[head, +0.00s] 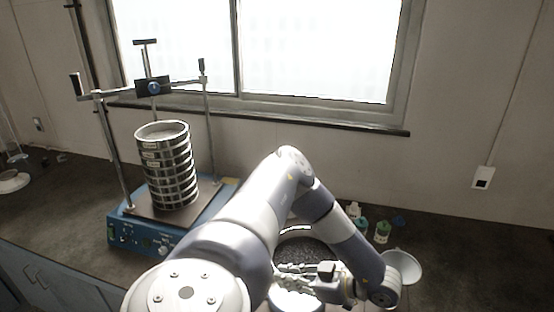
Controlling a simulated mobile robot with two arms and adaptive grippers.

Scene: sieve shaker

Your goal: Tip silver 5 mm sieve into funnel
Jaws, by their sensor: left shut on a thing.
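My left gripper (318,272) is at the bottom centre of the head view, below the bend of my left arm. It is shut on the silver sieve (296,229), a round pan with a bright metal rim and a dark, grainy inside. My arm hides much of the sieve, so its exact tilt cannot be told. A pale, round, funnel-like thing (405,266) is to the right of the gripper, apart from the sieve and partly behind my wrist. My right gripper is not in view.
The blue sieve shaker (140,236) stands at the left with a stack of sieves (170,170) under its clamp bar. Several small bottles (382,231) stand behind my wrist. A bright white round thing (296,301) is below the gripper. The counter at the right is clear.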

